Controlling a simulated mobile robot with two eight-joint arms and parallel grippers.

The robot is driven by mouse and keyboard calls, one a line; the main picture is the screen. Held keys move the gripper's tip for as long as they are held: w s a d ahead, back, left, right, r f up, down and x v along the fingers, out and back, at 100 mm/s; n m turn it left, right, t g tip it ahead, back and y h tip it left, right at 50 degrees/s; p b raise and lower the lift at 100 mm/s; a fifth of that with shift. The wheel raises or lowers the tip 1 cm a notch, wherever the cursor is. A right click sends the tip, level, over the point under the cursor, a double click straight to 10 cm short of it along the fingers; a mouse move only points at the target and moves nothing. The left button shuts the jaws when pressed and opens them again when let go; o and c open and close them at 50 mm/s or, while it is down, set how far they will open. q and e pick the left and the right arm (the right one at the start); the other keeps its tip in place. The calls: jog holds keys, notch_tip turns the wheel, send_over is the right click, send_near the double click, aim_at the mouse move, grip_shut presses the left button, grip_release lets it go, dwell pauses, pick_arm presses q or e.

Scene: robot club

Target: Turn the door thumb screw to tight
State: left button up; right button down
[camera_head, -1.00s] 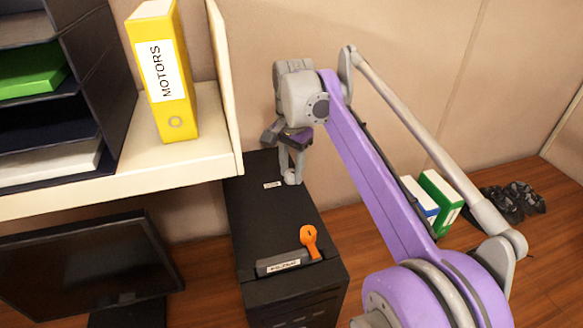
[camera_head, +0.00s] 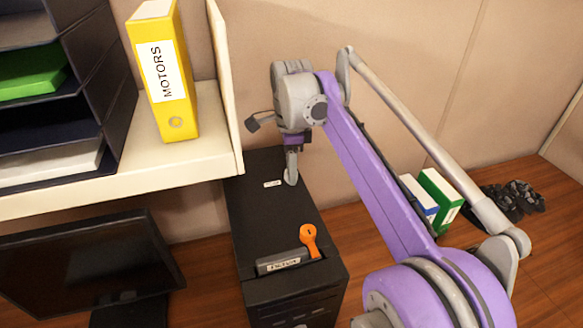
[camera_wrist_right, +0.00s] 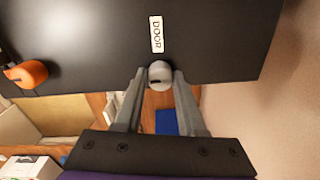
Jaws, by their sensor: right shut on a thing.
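The door thumb screw (camera_wrist_right: 160,74) is a small light-grey knob at the edge of the black computer case (camera_head: 275,215), next to the white DOOR label (camera_wrist_right: 156,34). My right gripper (camera_wrist_right: 159,78) is shut on the thumb screw, with one finger on each side of it in the right wrist view. In the head view my right gripper (camera_head: 291,180) points down at the case's far right edge, and the screw is mostly hidden by the fingers. The label also shows small in the head view (camera_head: 273,184). My left gripper is not in view.
An orange lever (camera_head: 309,240) and a grey labelled latch (camera_head: 282,261) sit on the near end of the case. A shelf (camera_head: 140,165) with a yellow MOTORS binder (camera_head: 163,75) stands close on the left. A monitor (camera_head: 90,270) is below it.

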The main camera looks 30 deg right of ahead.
jog(key=shift+m, duration=0.3)
jog(key=c, duration=0.5)
grip_release()
notch_tip(320, 180, up, 11)
dwell(0.4)
jog(key=shift+s+f, duration=0.15)
jog(key=shift+s, duration=0.05)
